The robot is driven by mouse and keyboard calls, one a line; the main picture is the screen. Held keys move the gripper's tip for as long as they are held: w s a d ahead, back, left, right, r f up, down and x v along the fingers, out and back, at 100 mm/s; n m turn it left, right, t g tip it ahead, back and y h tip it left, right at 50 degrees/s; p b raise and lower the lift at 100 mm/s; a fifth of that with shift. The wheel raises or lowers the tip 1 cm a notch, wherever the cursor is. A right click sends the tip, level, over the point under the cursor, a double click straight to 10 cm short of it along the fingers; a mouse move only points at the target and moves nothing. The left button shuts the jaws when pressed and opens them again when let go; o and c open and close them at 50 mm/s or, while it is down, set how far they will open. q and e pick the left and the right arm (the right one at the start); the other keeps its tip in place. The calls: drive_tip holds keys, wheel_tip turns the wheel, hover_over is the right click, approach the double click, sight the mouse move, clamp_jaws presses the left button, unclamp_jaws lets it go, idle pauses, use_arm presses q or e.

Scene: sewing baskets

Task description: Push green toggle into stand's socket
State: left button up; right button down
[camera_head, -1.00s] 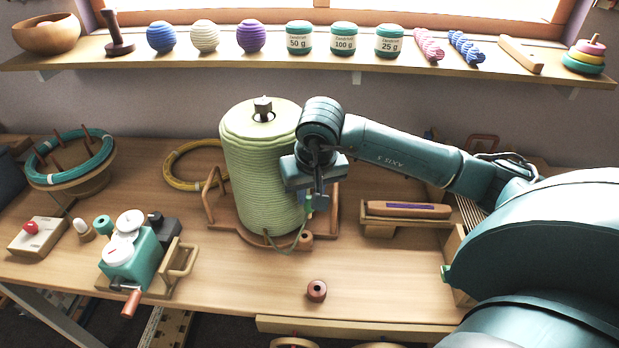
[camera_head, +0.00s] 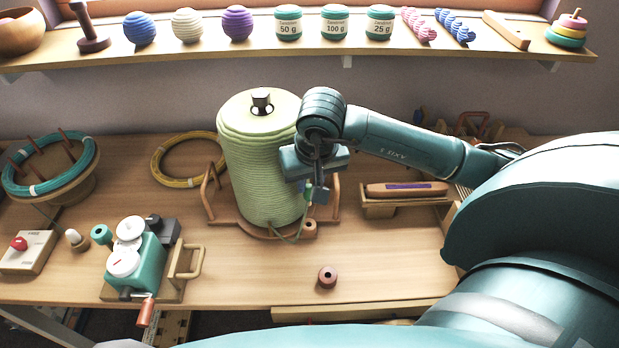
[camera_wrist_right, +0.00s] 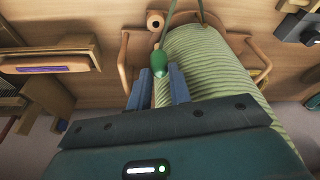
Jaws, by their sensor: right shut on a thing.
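The green toggle (camera_wrist_right: 159,62) sits at the fingertips of my right gripper (camera_wrist_right: 161,78), which is shut on it. Its green cord runs up past the spool in the right wrist view. In the head view the toggle (camera_head: 308,191) is small and partly hidden by the gripper (camera_head: 316,190). The wooden stand (camera_head: 333,212) carries a large pale green cord spool (camera_head: 258,165). Its round socket (camera_head: 309,228) has a dark hole and sits at the stand's front right; the socket also shows in the right wrist view (camera_wrist_right: 155,20). The toggle is apart from it. My left gripper is not in view.
A loose brown wooden ring (camera_head: 327,277) lies in front of the stand. A teal winder (camera_head: 138,262) stands at the left, and a wooden holder with a shuttle (camera_head: 405,190) at the right. A yellow cord coil (camera_head: 165,180) lies behind. The table right of the loose ring is clear.

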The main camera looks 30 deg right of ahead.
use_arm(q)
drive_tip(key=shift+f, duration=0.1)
